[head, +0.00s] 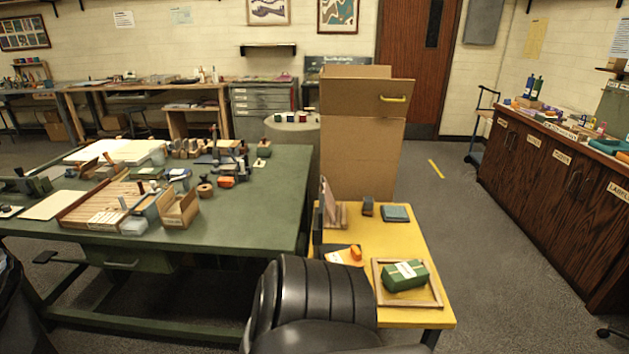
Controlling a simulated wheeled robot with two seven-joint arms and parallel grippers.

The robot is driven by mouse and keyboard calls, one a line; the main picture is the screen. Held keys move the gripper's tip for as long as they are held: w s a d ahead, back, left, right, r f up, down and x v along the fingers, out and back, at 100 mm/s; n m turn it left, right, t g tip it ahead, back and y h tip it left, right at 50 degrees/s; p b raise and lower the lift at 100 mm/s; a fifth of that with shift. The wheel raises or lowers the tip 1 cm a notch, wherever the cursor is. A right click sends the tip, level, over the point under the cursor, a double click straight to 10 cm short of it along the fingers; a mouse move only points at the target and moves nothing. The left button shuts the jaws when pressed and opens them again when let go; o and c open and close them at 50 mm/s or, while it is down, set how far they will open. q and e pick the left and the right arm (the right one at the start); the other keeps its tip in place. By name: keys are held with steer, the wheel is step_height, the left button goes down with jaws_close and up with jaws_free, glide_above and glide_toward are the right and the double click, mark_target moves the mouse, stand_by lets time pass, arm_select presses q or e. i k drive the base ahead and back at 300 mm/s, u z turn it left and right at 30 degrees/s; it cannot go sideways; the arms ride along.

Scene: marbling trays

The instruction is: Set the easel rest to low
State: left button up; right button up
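What looks like a small wooden easel (330,214) stands at the back left of the yellow table (420,268). It is seen nearly edge-on, with a leaning panel and a wooden foot. Its rest is too small and too side-on for me to tell its setting. Neither of my grippers shows in the head view, and nothing is seen touching the easel.
The yellow table also holds a green package (405,276) in a wooden tray (434,304), a teal block (396,213) and a small dark block (368,207). A tall cardboard box (360,150) stands behind. A black ribbed shape covers the near left. Floor to the right is clear.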

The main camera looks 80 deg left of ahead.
mark_target(330, 202)
steer(key=u, duration=1.4)
